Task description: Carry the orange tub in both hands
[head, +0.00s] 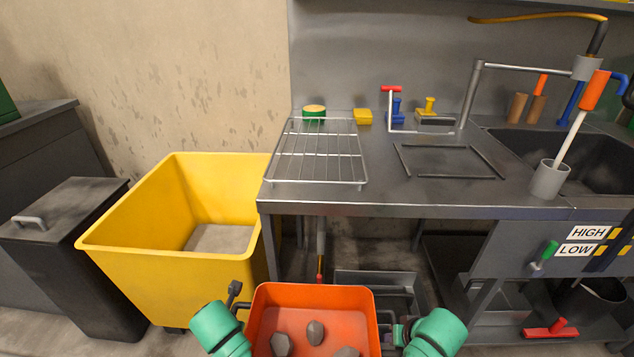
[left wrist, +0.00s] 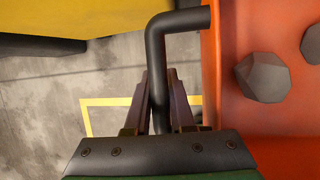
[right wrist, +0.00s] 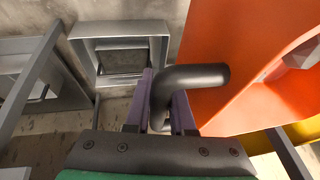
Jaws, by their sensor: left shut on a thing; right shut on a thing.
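The orange tub (head: 313,296) is at the bottom middle of the head view, in front of the counter, with several grey stones (head: 315,332) inside. It has a dark handle on each side. My left gripper (left wrist: 162,100) is shut on the tub's left handle (left wrist: 178,22), with a finger on each side of the bar. My right gripper (right wrist: 168,100) is shut on the right handle (right wrist: 195,77) in the same way. In the head view the fingers are small and the green arm parts stand at both sides of the tub. The tub's underside is hidden.
A large empty-looking yellow bin (head: 150,270) stands left of the counter, with a dark lidded bin (head: 60,260) beside it. The metal counter (head: 420,197) lies ahead, with a wire rack (head: 318,155) and a sink (head: 600,165). A red-handled item (head: 550,328) lies at lower right.

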